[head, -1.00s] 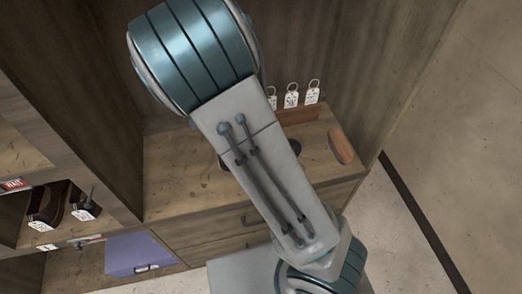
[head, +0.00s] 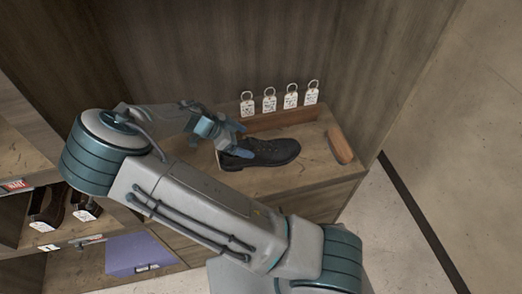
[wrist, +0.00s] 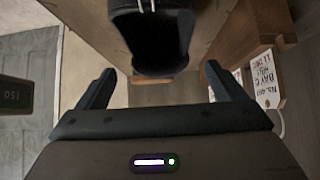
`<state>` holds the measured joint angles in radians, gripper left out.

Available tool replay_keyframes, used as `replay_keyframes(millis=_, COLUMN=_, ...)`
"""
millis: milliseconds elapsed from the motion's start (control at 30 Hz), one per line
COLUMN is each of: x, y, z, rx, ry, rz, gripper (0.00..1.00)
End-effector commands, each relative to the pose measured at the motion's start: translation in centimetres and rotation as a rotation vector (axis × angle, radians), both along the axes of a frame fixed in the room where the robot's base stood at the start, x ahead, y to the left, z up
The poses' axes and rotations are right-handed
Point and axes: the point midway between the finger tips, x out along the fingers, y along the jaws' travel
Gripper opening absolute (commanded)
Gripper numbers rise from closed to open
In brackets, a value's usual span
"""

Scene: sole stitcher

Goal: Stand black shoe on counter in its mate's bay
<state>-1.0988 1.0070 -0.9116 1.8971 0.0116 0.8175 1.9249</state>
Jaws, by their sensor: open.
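The black shoe (head: 268,151) lies on the wooden counter (head: 310,172), with laces on its upper side. My gripper (head: 230,142) is at the shoe's left end in the head view, with its jaws open. In the wrist view the dark shoe (wrist: 150,35) shows at the top, between and beyond the two spread fingers of my gripper (wrist: 160,82). I cannot tell whether a finger touches it. Shelf bays at the left edge of the head view hold dark brown footwear (head: 50,206). I cannot make out a black mate there.
A brown wooden block (head: 340,145) lies at the counter's right end. A purple box (head: 135,252) sits in a lower left bay.

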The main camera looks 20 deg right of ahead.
Motion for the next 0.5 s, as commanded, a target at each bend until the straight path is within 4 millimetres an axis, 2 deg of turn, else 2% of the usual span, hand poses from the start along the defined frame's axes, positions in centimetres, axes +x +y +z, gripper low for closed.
replay_keyframes(millis=233, x=0.0, y=-1.5, z=-1.2, rx=0.000, ry=0.001, rz=-0.001, gripper=0.90)
replay_keyframes(millis=500, x=0.0, y=-4.6, z=-3.6, rx=-0.001, ry=0.003, rz=-0.001, gripper=0.90)
